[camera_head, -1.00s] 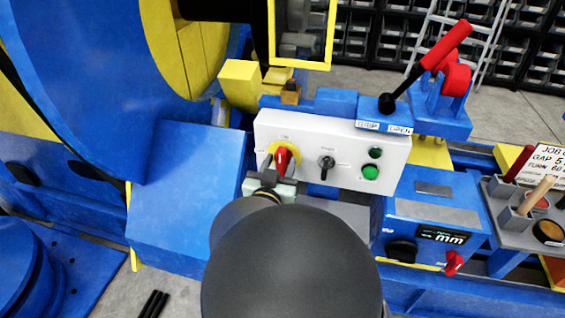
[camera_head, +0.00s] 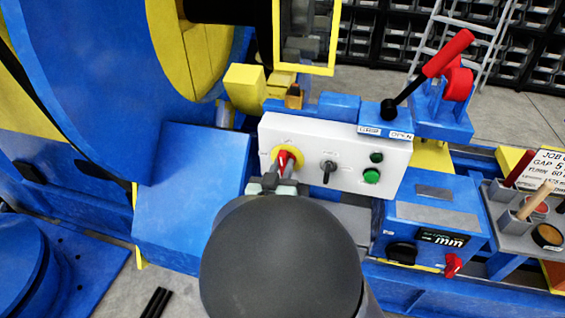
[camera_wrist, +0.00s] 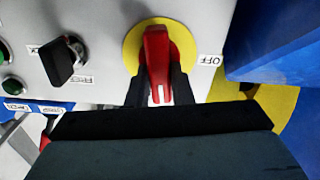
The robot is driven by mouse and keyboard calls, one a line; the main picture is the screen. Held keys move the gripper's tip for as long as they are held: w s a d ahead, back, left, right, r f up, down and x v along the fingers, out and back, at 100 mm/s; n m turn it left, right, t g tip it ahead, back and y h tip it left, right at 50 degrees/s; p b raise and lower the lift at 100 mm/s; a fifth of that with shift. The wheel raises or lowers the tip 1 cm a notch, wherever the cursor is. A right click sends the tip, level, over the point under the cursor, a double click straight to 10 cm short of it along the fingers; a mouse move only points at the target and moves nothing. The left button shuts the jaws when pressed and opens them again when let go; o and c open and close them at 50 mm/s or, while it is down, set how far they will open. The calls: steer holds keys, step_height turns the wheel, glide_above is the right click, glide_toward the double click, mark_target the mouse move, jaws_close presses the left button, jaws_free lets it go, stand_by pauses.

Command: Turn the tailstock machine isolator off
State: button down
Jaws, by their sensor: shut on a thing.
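The tailstock machine isolator is a red handle (camera_wrist: 157,50) on a yellow round plate (camera_wrist: 131,45), set in a white control panel (camera_head: 320,178). An OFF label (camera_wrist: 210,60) sits beside the plate in the wrist view. In the head view the red handle (camera_head: 284,161) shows just above my gripper (camera_head: 275,188). In the wrist view the two dark fingers of my gripper (camera_wrist: 158,88) lie on either side of the handle's lower part, shut on it. My dark rounded arm hides what lies below the panel.
Right of the isolator, the panel carries a black selector knob (camera_head: 328,172) and two green buttons (camera_head: 371,176). A red-handled lever (camera_head: 448,53) rises above the panel. A blue box with a mm display (camera_head: 442,237) stands at right. A blue block (camera_head: 190,195) borders the panel's left.

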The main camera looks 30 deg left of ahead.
steer(key=n+p, duration=0.3)
steer(key=shift+a+r+n+p, duration=0.1)
steer(key=shift+r+n+p, duration=0.05)
steer(key=shift+n+p, duration=0.2)
steer(key=n+p, duration=0.3)
steer(key=n, duration=0.1)
steer(key=shift+s+a+n+p, duration=0.15)
steer(key=shift+n+p, duration=0.1)
steer(key=shift+p, duration=0.15)
steer(key=n+p, duration=0.2)
steer(key=n, duration=0.1)
steer(key=shift+f+n, duration=0.3)
steer(key=n+p, duration=0.1)
steer(key=n, duration=0.1)
steer(key=n+p, duration=0.1)
steer(key=n, duration=0.1)
steer(key=shift+f+p, duration=0.25)
steer(key=shift+p, duration=0.1)
steer(key=shift+n, duration=0.3)
steer(key=c, duration=1.3)
jaws_free()
steer(key=b+v, duration=0.1)
steer(key=v, duration=1.6)
steer(key=shift+s, duration=0.15)
